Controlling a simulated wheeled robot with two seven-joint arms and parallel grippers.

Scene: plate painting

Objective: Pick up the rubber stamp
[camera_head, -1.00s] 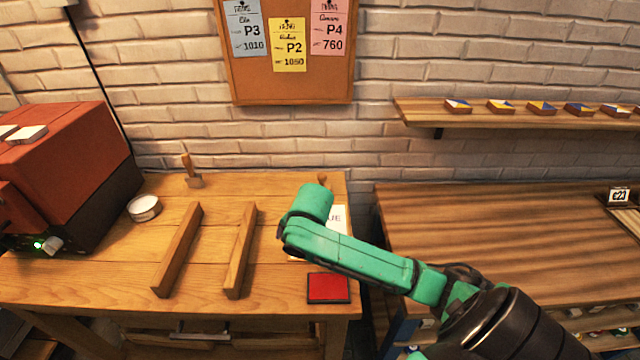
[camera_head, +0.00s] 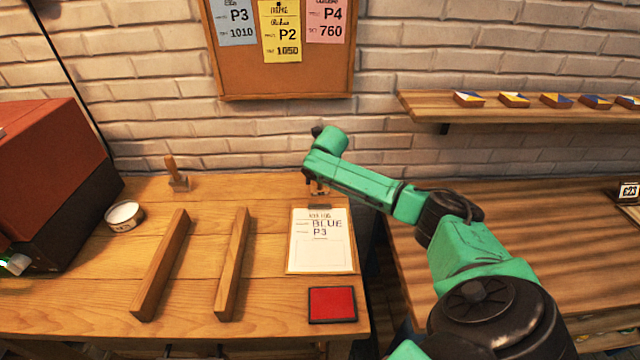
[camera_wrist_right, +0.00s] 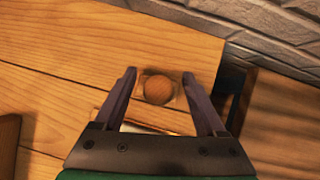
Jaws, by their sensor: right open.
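The rubber stamp (camera_wrist_right: 158,90) shows in the right wrist view as a round wooden knob over a squarish base, standing on the wooden table. My right gripper (camera_wrist_right: 161,76) is open, with one finger on each side of the knob and small gaps showing. In the head view, my right gripper (camera_head: 317,184) is at the back right of the table, behind the clipboard. It hides most of the stamp there. My left gripper is not in view.
A clipboard (camera_head: 320,255) with a paper reading "BLUE P3" lies in front of the gripper, and a red ink pad (camera_head: 332,304) nearer. Two wooden rails (camera_head: 232,265) and a wooden-handled tool (camera_head: 177,175) are left. The brick wall (camera_head: 250,140) is close behind.

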